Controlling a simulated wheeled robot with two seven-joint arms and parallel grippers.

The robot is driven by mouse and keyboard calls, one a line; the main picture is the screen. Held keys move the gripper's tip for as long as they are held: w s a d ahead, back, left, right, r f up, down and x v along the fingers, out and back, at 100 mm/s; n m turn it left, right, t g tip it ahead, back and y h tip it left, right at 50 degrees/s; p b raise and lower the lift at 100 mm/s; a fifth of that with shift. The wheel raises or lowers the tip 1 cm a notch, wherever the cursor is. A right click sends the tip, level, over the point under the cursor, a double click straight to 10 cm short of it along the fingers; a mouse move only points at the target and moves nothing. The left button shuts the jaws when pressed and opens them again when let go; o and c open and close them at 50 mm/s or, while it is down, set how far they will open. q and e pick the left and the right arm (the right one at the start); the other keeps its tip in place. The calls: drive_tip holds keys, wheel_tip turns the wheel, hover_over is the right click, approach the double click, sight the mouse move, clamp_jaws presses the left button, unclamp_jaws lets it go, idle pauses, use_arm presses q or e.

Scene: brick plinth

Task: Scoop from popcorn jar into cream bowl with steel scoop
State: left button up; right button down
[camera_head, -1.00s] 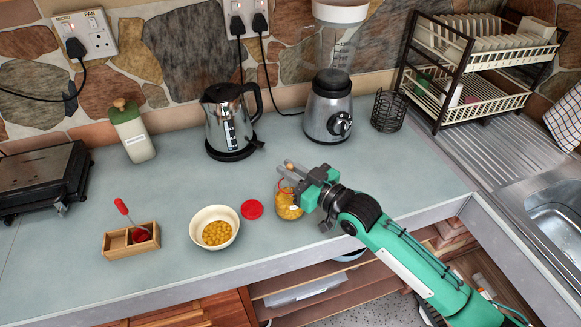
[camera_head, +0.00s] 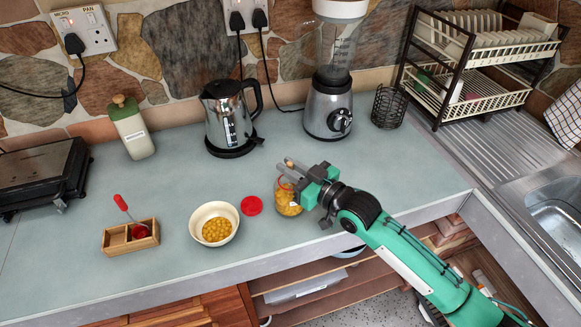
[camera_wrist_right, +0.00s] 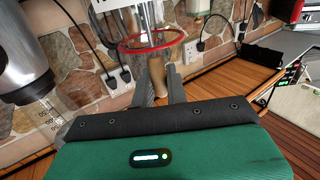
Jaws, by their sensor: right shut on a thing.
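The popcorn jar (camera_head: 289,209) is clear glass with yellow kernels and stands open on the counter; its red rim also shows in the right wrist view (camera_wrist_right: 124,47). My right gripper (camera_head: 287,173) is at the jar's mouth, shut on the steel scoop's wooden handle (camera_wrist_right: 158,78). My left gripper is out of view.
A red lid (camera_head: 251,205) lies between bowl and jar. A wooden box (camera_head: 117,242) with a red-handled scoop (camera_head: 125,207) stands at left. A kettle (camera_head: 228,115), a blender (camera_head: 328,108) and a wire holder (camera_head: 389,107) stand behind. The counter's front edge is close.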

drive_tip(key=shift+r, duration=0.1)
wheel_tip(320, 180, up, 15)
drive_tip(key=p, duration=1.2)
drive_tip(key=shift+f, duration=0.2)
idle(0.6)
